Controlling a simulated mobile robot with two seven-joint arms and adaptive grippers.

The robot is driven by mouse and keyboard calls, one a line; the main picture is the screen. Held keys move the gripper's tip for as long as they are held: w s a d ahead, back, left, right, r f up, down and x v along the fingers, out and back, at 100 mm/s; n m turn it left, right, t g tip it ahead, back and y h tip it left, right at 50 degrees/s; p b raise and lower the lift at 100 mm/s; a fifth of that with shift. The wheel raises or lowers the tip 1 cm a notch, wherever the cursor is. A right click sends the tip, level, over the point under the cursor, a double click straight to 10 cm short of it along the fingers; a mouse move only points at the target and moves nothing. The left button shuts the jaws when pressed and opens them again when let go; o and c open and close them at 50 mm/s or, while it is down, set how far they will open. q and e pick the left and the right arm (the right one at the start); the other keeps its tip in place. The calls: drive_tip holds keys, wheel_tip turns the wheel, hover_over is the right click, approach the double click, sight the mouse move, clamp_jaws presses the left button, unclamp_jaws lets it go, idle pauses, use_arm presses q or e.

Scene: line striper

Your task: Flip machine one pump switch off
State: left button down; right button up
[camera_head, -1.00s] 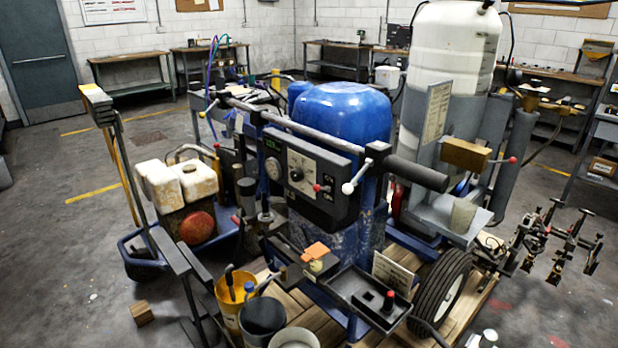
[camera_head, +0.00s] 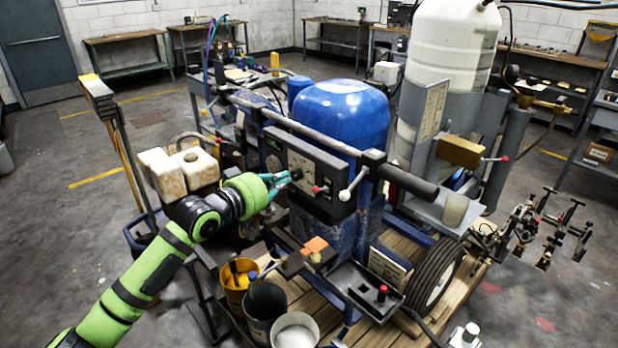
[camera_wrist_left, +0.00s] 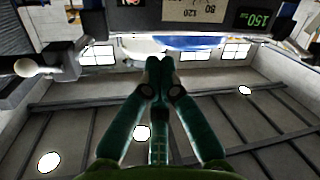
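The striping machine's control panel (camera_head: 309,172) is dark, with a pale dial face and markings. A red-tipped switch (camera_head: 319,190), which looks like the pump switch, sticks out at its right side. My left gripper (camera_head: 291,178) comes in from the left, with its teal fingertips in front of the dial area, left of the switch. The left wrist view shows its fingers (camera_wrist_left: 160,66) together at the tips, with nothing visible between them. Contact with the panel cannot be told. My right gripper is not in view.
A lever with a white ball (camera_head: 345,195) and a thick black handle (camera_head: 412,186) stick out right of the panel. A blue tank (camera_head: 340,112) stands behind. Below are a yellow bucket (camera_head: 235,287) and a black tray (camera_head: 348,279).

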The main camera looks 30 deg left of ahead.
sight(320, 171)
use_arm(q)
drive_tip(key=shift+r, duration=0.25)
drive_tip(key=shift+w, duration=0.15)
drive_tip(key=p+x, duration=0.2)
drive_tip(key=x, duration=0.7)
drive_tip(key=shift+w+d+p, duration=0.15)
drive_tip(key=shift+w+p, duration=0.2)
drive_tip(key=shift+p, duration=0.05)
drive_tip(key=shift+s+d+f+p, duration=0.35)
drive_tip(key=shift+f+p, duration=0.1)
drive_tip(key=shift+f, duration=0.1)
drive_tip(key=shift+s+d+f+p, duration=0.3)
drive_tip(key=shift+f+p, duration=0.15)
drive_tip(key=shift+f, duration=0.1)
drive_tip(key=shift+s+d+f, duration=0.15)
drive_tip(key=shift+s+f, duration=0.2)
drive_tip(key=shift+s, duration=0.05)
drive_tip(key=shift+f, duration=0.15)
